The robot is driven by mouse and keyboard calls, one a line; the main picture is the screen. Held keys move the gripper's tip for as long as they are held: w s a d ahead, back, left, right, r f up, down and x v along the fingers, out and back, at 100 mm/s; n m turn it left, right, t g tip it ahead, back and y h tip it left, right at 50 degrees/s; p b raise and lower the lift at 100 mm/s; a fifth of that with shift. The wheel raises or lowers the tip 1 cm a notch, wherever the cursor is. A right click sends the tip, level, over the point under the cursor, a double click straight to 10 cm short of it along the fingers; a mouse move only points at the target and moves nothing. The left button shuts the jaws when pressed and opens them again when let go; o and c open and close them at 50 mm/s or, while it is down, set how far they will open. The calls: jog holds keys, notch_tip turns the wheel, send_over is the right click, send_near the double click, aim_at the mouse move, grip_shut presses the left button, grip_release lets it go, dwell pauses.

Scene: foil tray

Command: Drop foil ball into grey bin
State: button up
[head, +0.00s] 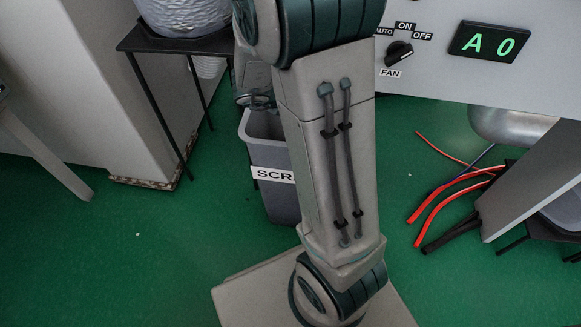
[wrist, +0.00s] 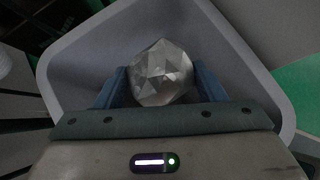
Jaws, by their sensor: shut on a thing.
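The foil ball (wrist: 162,74), silvery and faceted, is in the wrist view between the blue fingers of my gripper (wrist: 160,82), which is shut on it. The grey bin (wrist: 232,68) fills the wrist view behind the ball, and its rim surrounds the ball and fingers in that picture. In the head view the grey bin (head: 279,204) stands on the green floor with a white label reading "SCR", its right side hidden by my arm. My gripper is mostly hidden there behind my arm, above the bin. The ball does not show in the head view.
A dark small table (head: 180,42) with a grey ribbed container (head: 185,14) stands left of the bin. A pale cabinet (head: 105,90) is further left. Red and black cables (head: 450,200) lie on the floor at right, below a panel with a fan knob (head: 398,52).

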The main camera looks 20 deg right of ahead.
jog(key=o, duration=1.1)
jog(key=shift+a+r, duration=0.1)
jog(key=shift+p+v, duration=2.9)
jog(key=shift+v, duration=3.9)
